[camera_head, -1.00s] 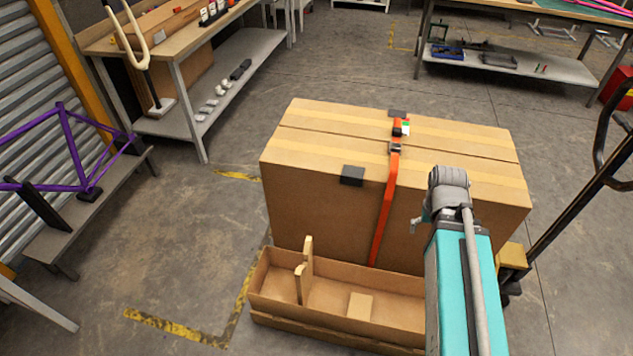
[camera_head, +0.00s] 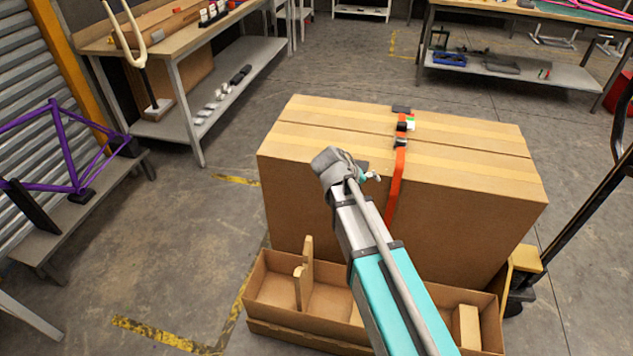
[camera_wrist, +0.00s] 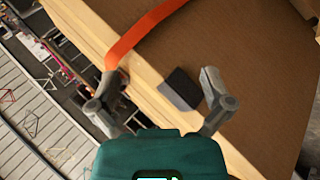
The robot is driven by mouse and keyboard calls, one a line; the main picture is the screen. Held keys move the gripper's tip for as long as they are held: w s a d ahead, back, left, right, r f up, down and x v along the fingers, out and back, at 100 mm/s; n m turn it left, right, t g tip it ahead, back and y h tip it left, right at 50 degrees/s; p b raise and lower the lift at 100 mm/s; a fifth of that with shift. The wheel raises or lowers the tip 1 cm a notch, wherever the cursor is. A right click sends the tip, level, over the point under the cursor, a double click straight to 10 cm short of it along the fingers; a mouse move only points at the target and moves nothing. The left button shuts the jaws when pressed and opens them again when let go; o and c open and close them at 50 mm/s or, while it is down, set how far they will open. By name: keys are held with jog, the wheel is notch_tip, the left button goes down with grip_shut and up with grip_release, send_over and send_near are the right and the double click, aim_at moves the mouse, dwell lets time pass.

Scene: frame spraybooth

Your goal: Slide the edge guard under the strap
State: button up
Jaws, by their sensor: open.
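The edge guard (camera_wrist: 180,90) is a small dark grey piece on the box's top front edge. In the wrist view it lies between my gripper's two fingers, nearer the right one; I see no clear contact. My gripper (camera_wrist: 161,78) is open and empty over that edge. In the head view my arm hides most or all of the guard. The orange strap (camera_head: 397,175) runs over the box top and down its front, to the right of my wrist. In the wrist view the strap (camera_wrist: 140,32) passes beside the guard, apart from it, and ends behind the left finger.
The large cardboard box (camera_head: 460,215) fills the middle. Another dark guard (camera_head: 401,109) sits at its back edge by the strap. An open cardboard tray (camera_head: 270,318) stands in front. A dark handle frame (camera_head: 575,225) rises at the right.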

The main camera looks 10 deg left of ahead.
jog(key=w+a+n+t+b, duration=0.2)
jog(key=a+n+t+b, duration=0.1)
jog(key=a, duration=1.2)
jog(key=shift+w+t+h+b, duration=0.25)
jog(key=shift+t+b, duration=0.2)
jog(key=shift+t, duration=0.35)
jog(key=shift+d+f, duration=0.1)
jog(key=b+x, duration=0.6)
jog(key=x, duration=0.7)
jog(key=shift+w+d+b, duration=0.2)
jog(key=shift+d+b, duration=0.05)
jog(key=shift+b, duration=0.1)
jog(key=shift+f, duration=0.1)
